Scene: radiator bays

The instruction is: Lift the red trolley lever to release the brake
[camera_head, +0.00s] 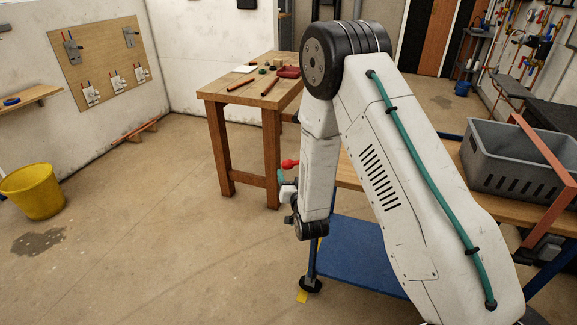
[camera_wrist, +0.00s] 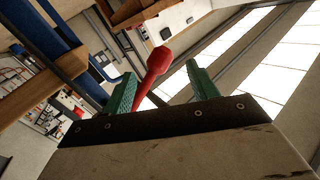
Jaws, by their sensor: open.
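The red lever (camera_wrist: 154,68) has a thick rounded knob and a thinner shaft. In the wrist view, it rises between the two green fingers of my gripper (camera_wrist: 162,76). The fingers stand apart, with visible space on the knob's right side; the shaft's lower end is hidden behind the gripper body. In the head view, the red knob (camera_head: 290,163) shows just above my gripper (camera_head: 283,178), beside the trolley. The trolley has a wooden top (camera_head: 350,174) and a blue lower shelf (camera_head: 352,250). My arm hides part of it. Contact between fingers and lever cannot be told.
A grey crate (camera_head: 513,160) stands on the trolley top at right. A wooden workbench (camera_head: 228,92) with tools stands behind my gripper. A yellow bucket (camera_head: 32,190) is at far left. The floor between bucket and trolley is mostly clear.

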